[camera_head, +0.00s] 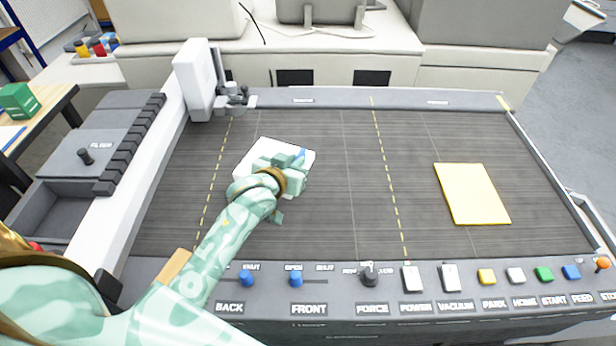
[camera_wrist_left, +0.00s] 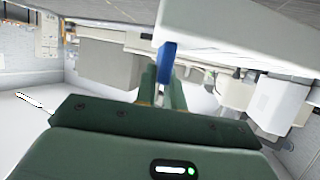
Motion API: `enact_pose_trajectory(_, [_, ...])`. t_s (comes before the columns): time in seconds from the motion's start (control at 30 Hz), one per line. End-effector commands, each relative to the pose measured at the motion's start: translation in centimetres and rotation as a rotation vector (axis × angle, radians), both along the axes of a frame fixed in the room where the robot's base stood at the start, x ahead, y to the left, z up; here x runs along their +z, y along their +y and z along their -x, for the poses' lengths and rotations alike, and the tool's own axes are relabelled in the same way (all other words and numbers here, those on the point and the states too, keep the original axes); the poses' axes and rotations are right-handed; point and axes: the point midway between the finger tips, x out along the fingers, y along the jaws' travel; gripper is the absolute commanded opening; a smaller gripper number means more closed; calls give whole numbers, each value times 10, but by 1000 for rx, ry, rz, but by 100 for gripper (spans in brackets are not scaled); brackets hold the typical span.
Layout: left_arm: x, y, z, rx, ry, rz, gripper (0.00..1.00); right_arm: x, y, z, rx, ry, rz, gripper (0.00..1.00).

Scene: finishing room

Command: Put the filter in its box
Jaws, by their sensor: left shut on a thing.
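The filter (camera_head: 262,147) is a white block with a blue tab. It is over the dark bed, left of centre. My left gripper (camera_head: 295,163) is at its right part and hides some of it. In the left wrist view, my left gripper (camera_wrist_left: 165,85) is shut on the blue tab (camera_wrist_left: 167,62), with the white filter body (camera_wrist_left: 240,28) beside it. I cannot tell whether the filter touches the bed. The grey box (camera_head: 48,225) stands at the far left. Its lid (camera_head: 105,140) reads FILTER and has a black knob; a hollow shows in front of the lid.
A yellow sheet (camera_head: 472,194) lies on the right of the bed (camera_head: 345,225). A white raised rail (camera_head: 150,165) runs between bed and box. A white machine head (camera_head: 198,78) stands at the back left corner. Knobs and buttons line the front panel (camera_head: 335,318).

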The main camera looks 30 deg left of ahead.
Motion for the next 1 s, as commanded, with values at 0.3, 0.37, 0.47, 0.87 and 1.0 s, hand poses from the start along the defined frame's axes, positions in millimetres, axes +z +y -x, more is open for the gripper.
enact_pose_trajectory(0.3, [-51,-16,-38,0,-2,1,0,-22,4,-7,1,-9,-6,63])
enact_pose_trajectory(0.37, [-54,-17,-40,0,-2,0,0,-23,7,-7,0,-8,-9,63])
enact_pose_trajectory(0.47, [-62,-19,-45,0,-1,-1,0,-27,10,-6,0,-7,-13,63])
enact_pose_trajectory(0.87, [-88,-19,-44,-2,-2,-2,0,-34,9,-5,1,-5,-13,63])
enact_pose_trajectory(1.0, [-92,-19,-43,0,1,-1,13,-35,7,-5,2,-4,-10,63])
